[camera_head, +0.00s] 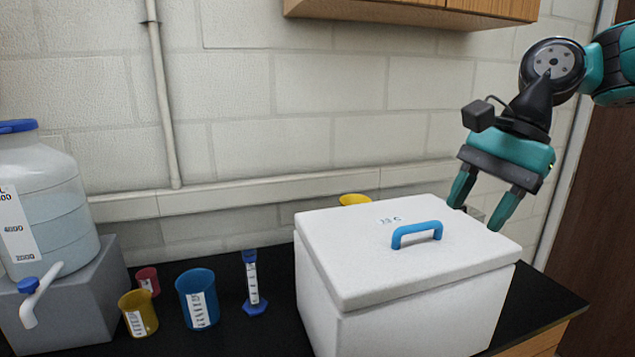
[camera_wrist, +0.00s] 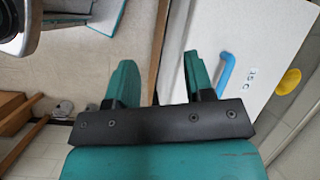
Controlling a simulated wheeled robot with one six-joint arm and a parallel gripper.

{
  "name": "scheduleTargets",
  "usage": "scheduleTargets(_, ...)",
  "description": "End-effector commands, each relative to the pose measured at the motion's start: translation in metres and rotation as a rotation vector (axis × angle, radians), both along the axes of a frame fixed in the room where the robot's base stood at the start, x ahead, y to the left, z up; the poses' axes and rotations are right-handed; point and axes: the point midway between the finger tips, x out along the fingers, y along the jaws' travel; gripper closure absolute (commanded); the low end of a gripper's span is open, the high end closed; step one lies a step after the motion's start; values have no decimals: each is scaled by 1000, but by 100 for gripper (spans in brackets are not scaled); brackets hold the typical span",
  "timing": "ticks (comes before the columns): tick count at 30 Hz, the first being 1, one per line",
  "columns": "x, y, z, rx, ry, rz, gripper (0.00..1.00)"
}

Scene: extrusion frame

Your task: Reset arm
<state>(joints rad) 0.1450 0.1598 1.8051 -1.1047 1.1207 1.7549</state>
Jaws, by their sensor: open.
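My gripper (camera_head: 480,207) is at the upper right in the head view, above the back right part of a white box. Its two green fingers point down and are spread apart with nothing between them. In the wrist view my gripper (camera_wrist: 160,85) also shows open and empty. The white box (camera_head: 400,325) has its lid (camera_head: 365,265) on, with a blue handle (camera_head: 417,234) on top. The gripper is apart from the handle, to its right. The wrist view shows the blue handle (camera_wrist: 226,73) to the right of the fingers.
Left of the box stand a blue graduated cylinder (camera_head: 253,285), a blue beaker (camera_head: 198,299), a yellow beaker (camera_head: 138,313) and a red beaker (camera_head: 148,281). A large jug with a tap (camera_head: 60,190) sits far left. A yellow item (camera_head: 354,199) is behind the box. A wooden cabinet (camera_head: 410,12) hangs above.

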Motion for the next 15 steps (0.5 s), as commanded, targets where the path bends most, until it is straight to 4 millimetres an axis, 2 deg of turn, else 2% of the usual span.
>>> scheduleTargets(8, -53, 44, -56, 66, -203, 402, 52)
scheduleTargets(12, -97, 63, -103, 82, -378, 735, 52)
scheduleTargets(15, -127, 66, -135, 74, -492, 963, 52)
